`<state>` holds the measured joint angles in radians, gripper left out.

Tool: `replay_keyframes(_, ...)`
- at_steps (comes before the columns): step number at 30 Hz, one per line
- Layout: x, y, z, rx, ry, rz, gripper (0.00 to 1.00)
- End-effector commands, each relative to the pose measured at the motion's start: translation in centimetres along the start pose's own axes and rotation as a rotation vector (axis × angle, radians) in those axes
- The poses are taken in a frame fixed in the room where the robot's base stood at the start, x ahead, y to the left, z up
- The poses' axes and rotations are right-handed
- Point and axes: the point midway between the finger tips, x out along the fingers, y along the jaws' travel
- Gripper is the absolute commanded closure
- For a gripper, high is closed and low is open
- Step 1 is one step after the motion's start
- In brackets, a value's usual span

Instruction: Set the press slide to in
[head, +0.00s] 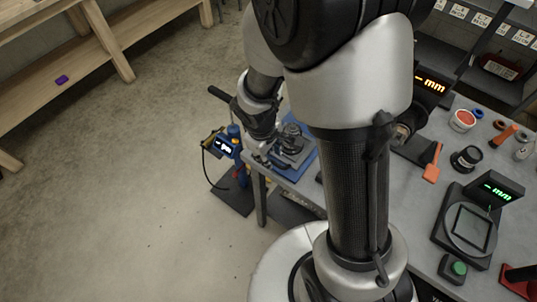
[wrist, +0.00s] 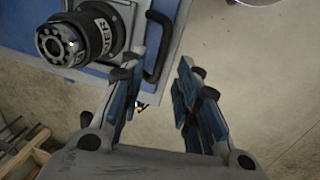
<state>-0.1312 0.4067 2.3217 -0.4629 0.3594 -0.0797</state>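Left of the fingers is a grey and blue machine (wrist: 100,68) with a round black knob-like end (wrist: 62,42) and a black bow handle (wrist: 160,45). The left fingertip is close to this handle; I cannot tell whether they touch. In the head view a grey unit on a blue base (head: 290,146) sits at the bench corner, partly behind my arm. I cannot tell which part is the press slide or its position.
A blue device with a lit display (head: 228,144) stands beside the bench corner. Open floor lies left; a wooden shelf (head: 90,75) stands far left.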

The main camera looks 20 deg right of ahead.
Motion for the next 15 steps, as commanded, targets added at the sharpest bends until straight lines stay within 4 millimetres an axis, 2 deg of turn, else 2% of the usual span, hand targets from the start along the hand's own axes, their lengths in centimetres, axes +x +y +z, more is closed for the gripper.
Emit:
replay_keyframes(1,1.1,0.0,0.1,-0.001,-0.002,0.000,0.70)
replay_keyframes(6,2.4,0.0,0.0,0.000,-0.001,0.000,0.70)
replay_keyframes(15,2.5,0.1,0.0,0.000,0.000,0.001,0.70)
